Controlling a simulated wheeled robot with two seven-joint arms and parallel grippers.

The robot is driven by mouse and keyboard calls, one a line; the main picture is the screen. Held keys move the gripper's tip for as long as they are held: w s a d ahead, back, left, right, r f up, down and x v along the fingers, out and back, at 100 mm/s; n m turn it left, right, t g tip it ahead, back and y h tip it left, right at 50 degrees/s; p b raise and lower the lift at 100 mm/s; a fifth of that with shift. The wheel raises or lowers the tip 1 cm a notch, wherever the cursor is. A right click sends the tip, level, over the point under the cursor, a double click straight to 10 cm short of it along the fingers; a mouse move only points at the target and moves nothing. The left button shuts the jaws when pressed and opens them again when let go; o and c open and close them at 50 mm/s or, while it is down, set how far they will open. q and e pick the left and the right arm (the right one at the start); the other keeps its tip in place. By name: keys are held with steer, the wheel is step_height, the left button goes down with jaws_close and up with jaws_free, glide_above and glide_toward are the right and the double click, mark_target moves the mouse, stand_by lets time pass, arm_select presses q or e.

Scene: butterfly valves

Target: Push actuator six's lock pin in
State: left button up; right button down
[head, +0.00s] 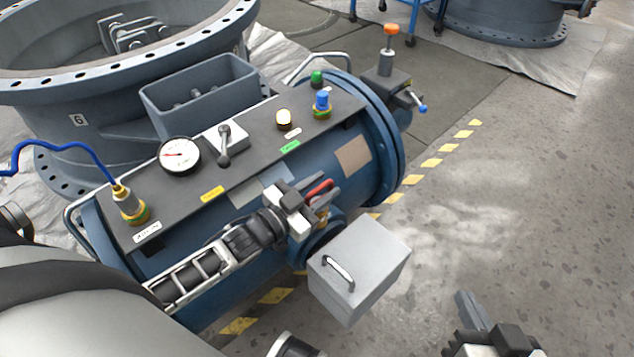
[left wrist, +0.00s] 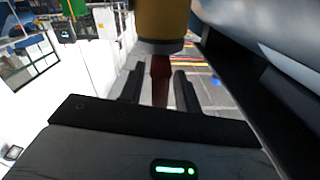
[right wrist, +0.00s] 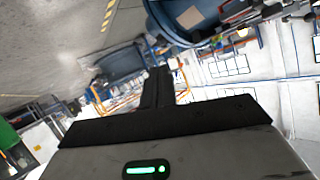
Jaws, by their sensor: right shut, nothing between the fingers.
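The blue actuator (head: 355,190) lies beside a large valve marked 6 (head: 79,120). At its far end a grey block (head: 385,80) carries an upright rod with an orange cap (head: 390,29) and a side rod with a blue ball tip (head: 422,108). I cannot tell for certain which is the lock pin. My left gripper (head: 325,192) is at the actuator's near side, its fingers apart around a red handle (head: 319,189). The left wrist view shows the reddish handle (left wrist: 160,82) between the fingers, below a yellow cylinder. My right gripper (head: 468,300) is shut and empty above the floor, apart from the actuator.
A grey box with a handle (head: 365,265) juts from the actuator's near side. The top panel holds a gauge (head: 180,155), a lever (head: 225,145) and blue and green knobs. A blue hose (head: 65,147) joins at the left. The floor at right (head: 540,200) is clear.

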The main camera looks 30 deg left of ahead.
arm_select(q)
steer(key=shift+s, duration=0.1)
